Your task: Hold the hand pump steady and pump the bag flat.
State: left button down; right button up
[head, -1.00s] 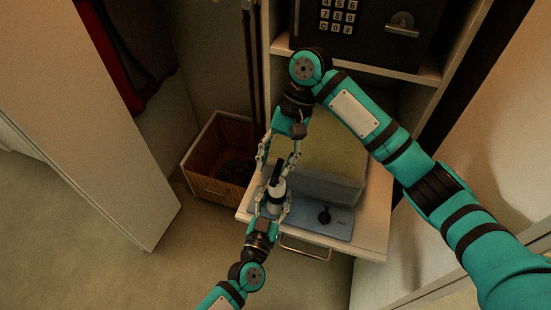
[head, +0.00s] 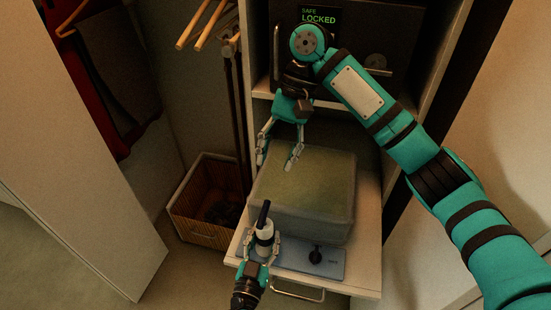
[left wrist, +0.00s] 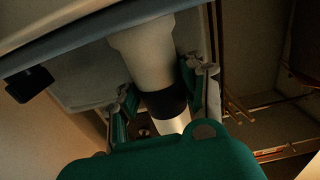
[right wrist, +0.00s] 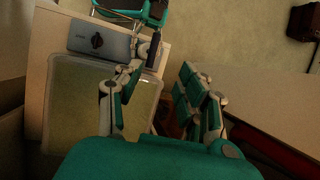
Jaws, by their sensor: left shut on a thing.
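The hand pump (head: 264,233) is a pale cylinder with a black band and a black handle (head: 264,210) on top. It stands upright at the left of the blue panel. My left gripper (head: 263,245) is shut around its body; the left wrist view shows the pump (left wrist: 150,65) between the fingers. The bag (head: 308,180) is a bulky, translucent, box-shaped block behind the pump, still thick. My right gripper (head: 278,160) is open and empty, above the bag's left side and apart from the pump handle. The right wrist view shows the bag (right wrist: 85,110) left of its fingers.
The blue panel (head: 330,265) with a black knob (head: 316,254) lies on the pulled-out shelf (head: 366,270). A locked safe (head: 345,45) is above. A wicker basket (head: 200,205) stands left on the floor. Wooden hangers (head: 200,25) and a white door (head: 75,150) are further left.

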send_near(264, 211)
jog(key=x, duration=1.1)
jog(key=shift+c, duration=0.3)
grip_shut()
dwell(0.4)
